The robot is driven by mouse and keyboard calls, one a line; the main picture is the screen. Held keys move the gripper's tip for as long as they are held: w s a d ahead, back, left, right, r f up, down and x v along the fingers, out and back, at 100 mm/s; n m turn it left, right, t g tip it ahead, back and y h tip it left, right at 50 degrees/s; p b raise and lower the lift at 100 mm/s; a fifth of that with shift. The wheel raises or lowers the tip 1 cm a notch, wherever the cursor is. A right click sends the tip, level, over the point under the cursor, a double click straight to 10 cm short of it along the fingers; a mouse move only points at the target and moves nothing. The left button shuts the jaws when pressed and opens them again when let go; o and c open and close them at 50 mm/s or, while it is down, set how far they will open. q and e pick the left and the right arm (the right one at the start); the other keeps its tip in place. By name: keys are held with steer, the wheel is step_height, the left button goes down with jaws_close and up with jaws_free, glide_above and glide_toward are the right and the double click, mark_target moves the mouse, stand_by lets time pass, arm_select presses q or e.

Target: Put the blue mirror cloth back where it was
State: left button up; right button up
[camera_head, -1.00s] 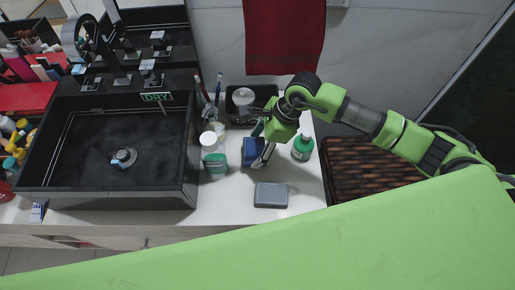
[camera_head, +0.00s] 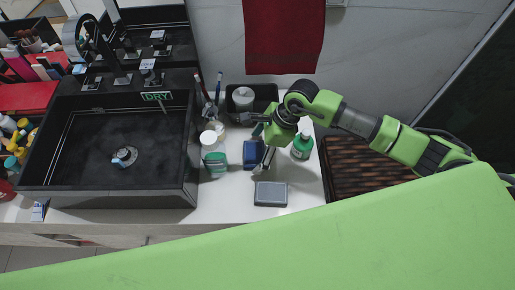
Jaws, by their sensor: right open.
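The blue mirror cloth (camera_head: 251,154) appears as a dark blue folded piece on the white counter, just left of my right gripper. My right gripper (camera_head: 262,163) points down at the counter beside the cloth's right side. It is open, and I cannot tell whether a finger touches the cloth. The gripper and wrist hide part of the cloth's right side. My left gripper is not in view.
A grey flat box (camera_head: 271,194) lies in front of the cloth. A green bottle (camera_head: 302,147) stands right of the gripper, and a teal-and-white container (camera_head: 215,163) stands left. A black tray (camera_head: 262,97) is behind. The black sink (camera_head: 62,160) fills the left.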

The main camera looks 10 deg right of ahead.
steer(key=w+b+v, duration=0.1)
steer(key=b+v, duration=0.1)
steer(key=v, duration=0.9)
steer(key=shift+s+r+b, duration=0.3)
steer(key=shift+s+r, duration=0.05)
steer(key=shift+s, duration=0.15)
steer(key=shift+d, duration=0.15)
